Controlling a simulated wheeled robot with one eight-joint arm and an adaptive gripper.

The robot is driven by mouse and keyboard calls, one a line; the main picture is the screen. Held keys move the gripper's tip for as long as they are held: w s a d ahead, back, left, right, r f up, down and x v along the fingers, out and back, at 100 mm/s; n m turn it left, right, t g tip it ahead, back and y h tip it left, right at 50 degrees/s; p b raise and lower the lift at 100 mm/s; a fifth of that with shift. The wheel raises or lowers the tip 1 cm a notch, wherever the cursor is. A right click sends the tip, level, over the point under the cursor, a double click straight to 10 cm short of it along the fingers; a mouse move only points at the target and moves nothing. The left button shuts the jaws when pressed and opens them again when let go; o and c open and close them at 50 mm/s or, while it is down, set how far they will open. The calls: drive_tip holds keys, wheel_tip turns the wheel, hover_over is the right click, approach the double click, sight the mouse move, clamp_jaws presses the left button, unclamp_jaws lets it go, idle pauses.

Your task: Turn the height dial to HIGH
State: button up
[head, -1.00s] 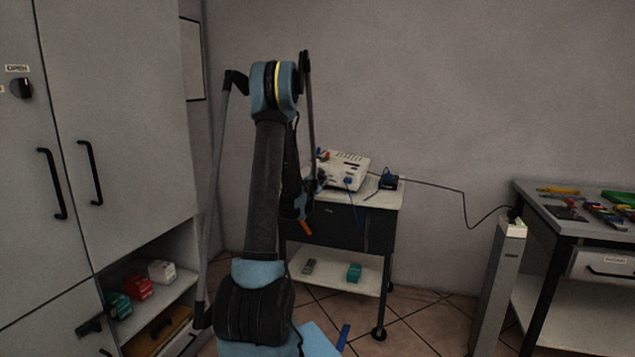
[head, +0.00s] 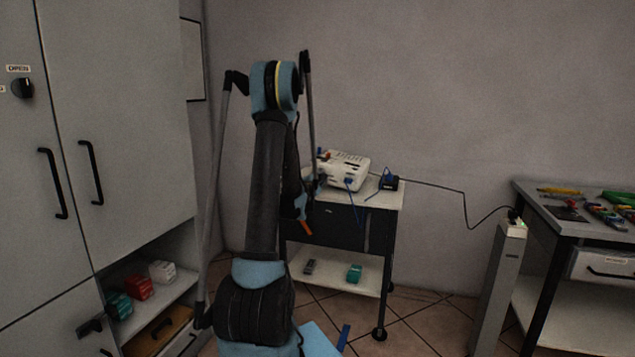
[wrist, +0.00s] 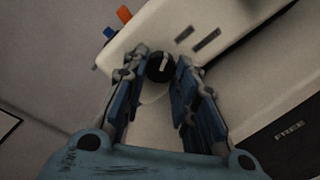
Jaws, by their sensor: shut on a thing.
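The height dial (wrist: 160,68) is a small round black knob with a white pointer mark, on the front of the white device (wrist: 190,22) in the wrist view. My gripper (wrist: 163,60) has one finger on each side of the knob and is shut on it. The pointer is slightly tilted in this view. No HIGH marking is readable. In the head view the white device (head: 347,168) stands on a small cart, and my arm hides the dial and most of my gripper.
The cart (head: 392,200) has a dark drawer and a lower shelf with small items. A black-and-blue object (head: 388,183) sits right of the device, with a dark cable running to a grey post (head: 500,275). A tool bench (head: 540,205) stands right, a grey cabinet (head: 120,120) left.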

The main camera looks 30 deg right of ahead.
drive_tip(key=shift+s, duration=0.15)
drive_tip(key=shift+o, duration=0.4)
drive_tip(key=shift+m, duration=0.9)
drive_tip(key=o, duration=0.9)
drive_tip(key=shift+o, duration=0.2)
drive_tip(key=v, duration=1.1)
drive_tip(key=shift+a, duration=0.4)
drive_tip(key=shift+s+a, duration=0.1)
drive_tip(key=shift+s, duration=0.05)
